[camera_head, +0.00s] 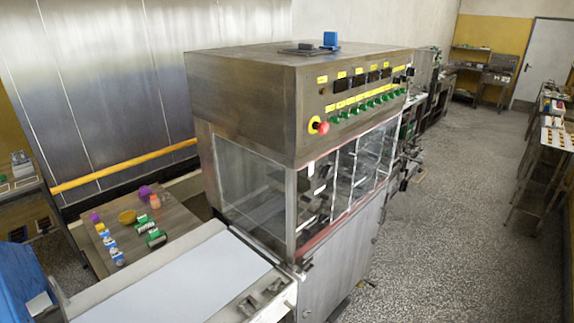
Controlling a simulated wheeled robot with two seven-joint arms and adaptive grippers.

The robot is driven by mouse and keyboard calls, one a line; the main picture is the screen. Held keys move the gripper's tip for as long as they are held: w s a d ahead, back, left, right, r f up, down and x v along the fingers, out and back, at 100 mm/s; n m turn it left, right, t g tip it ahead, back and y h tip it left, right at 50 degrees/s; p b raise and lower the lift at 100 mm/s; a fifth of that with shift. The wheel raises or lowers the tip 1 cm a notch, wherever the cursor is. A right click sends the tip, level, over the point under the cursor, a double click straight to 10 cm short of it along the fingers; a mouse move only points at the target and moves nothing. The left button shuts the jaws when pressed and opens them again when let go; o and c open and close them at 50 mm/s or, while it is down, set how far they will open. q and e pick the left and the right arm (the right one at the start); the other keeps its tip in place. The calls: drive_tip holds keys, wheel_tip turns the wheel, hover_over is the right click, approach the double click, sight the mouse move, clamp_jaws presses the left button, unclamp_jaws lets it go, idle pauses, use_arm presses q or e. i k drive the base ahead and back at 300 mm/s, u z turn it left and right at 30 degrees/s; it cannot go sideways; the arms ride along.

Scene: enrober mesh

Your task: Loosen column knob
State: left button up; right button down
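The enrober (240,100) is a tall steel machine in the middle of the head view. Clear panels (325,190) close its lower front and side, and dark parts show blurred behind them. I cannot make out which part is the column knob. A red emergency knob (319,126) on a yellow base sits on the control panel, with a row of green knobs or buttons (366,104) beside it. A pale conveyor belt (185,285) runs from the machine toward the lower left. Neither of my grippers is in view.
A small table (180,222) left of the machine carries several coloured items. A blue object (18,275) stands at the lower left edge. A yellow rail (125,165) runs along the metal wall. The speckled floor (450,220) at right is clear, with benches (545,150) along its far side.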

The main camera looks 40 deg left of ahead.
sight(325, 171)
drive_tip(key=u, duration=1.05)
drive_tip(key=i, duration=1.05)
drive_tip(key=u, duration=1.2)
